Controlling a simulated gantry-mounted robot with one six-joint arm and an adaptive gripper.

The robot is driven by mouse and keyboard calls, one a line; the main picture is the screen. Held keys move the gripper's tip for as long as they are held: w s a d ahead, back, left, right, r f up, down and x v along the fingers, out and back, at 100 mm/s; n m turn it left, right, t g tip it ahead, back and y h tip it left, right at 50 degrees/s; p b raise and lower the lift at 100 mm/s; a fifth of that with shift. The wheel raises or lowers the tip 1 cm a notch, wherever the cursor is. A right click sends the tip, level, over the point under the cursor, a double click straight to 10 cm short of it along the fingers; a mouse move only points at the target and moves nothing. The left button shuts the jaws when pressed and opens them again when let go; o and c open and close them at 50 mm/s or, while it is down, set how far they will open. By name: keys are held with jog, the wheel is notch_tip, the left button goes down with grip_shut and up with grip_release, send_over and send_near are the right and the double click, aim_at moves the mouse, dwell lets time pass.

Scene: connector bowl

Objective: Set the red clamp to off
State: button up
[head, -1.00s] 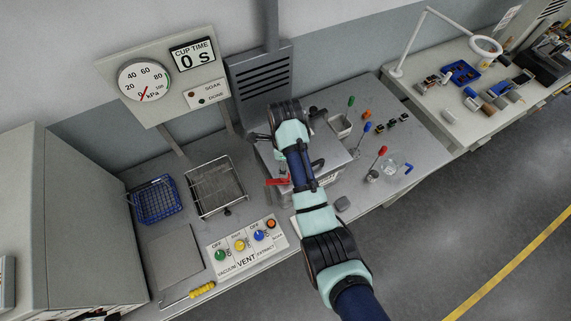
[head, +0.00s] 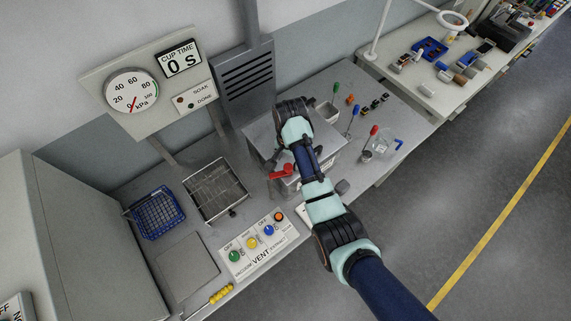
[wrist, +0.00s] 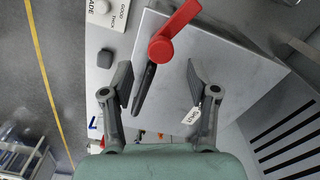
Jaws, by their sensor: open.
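The red clamp (head: 283,172) sits at the front left edge of a grey metal box (head: 258,135), beside my forearm in the head view. In the wrist view the red clamp (wrist: 172,38) is a red lever with a round hub, just beyond my fingertips. A dark bar (wrist: 146,85) runs from the hub back between the fingers. My gripper (wrist: 158,78) is open, with one finger on each side of the bar and a gap to both. In the head view my arm hides much of the box and most of my gripper (head: 284,150).
A vent panel (head: 258,245) with coloured knobs stands at the front. A wire basket (head: 213,190) and a blue basket (head: 157,213) are to the left. Screwdrivers and a glass dish (head: 385,142) lie to the right.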

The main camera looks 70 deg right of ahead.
aim_at(288, 167)
notch_tip(288, 167, down, 4)
jog(key=shift+f, duration=0.25)
grip_shut()
dwell(0.3)
